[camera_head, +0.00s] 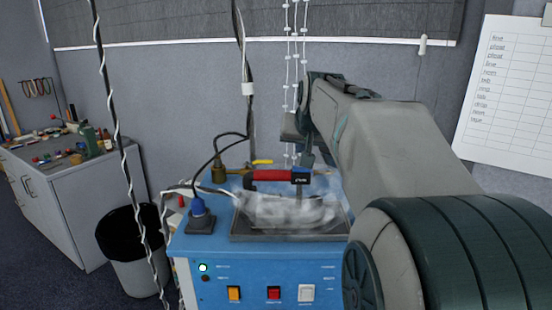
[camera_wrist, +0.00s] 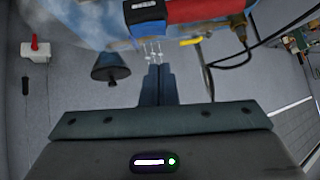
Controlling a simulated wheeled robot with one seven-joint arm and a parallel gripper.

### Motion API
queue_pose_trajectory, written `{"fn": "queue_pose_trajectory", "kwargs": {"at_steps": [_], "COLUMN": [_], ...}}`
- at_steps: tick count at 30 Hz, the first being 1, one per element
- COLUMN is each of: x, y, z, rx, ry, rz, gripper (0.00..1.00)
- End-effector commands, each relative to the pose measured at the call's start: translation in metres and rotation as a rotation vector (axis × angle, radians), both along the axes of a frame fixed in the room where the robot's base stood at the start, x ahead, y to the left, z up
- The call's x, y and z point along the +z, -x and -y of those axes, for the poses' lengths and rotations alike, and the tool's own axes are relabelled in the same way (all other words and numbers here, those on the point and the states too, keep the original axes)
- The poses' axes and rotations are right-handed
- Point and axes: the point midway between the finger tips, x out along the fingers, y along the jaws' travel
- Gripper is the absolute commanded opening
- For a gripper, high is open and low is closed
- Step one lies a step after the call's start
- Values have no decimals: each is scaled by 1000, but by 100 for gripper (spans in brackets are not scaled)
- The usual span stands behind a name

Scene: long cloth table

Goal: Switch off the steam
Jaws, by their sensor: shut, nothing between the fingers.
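A blue machine (camera_head: 205,245) stands below my arm in the head view. White steam (camera_head: 285,212) drifts over the dark tray on its top. A brass valve (camera_head: 218,174) with a yellow lever (camera_head: 262,161) is at the back; the lever also shows in the wrist view (camera_wrist: 190,42). My gripper (camera_head: 307,162) is above the machine's back, close behind a red-handled iron (camera_head: 272,175). In the wrist view its fingers (camera_wrist: 157,72) are together and empty.
A spiral-wrapped cable (camera_head: 115,110) hangs in front at left. A black-lined bin (camera_head: 130,245) and a cabinet with tools (camera_head: 65,195) are further left. The iron (camera_wrist: 195,10) is near my fingers.

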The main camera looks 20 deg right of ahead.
Motion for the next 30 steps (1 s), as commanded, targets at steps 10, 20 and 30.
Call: {"fn": "queue_pose_trajectory", "kwargs": {"at_steps": [10,20,30], "x": [-34,-35,-41], "y": [0,0,0], "z": [-5,-5,-7], "rx": [1,1,1], "ry": [1,1,0], "rz": [0,0,-1], "gripper": [0,0,0]}}
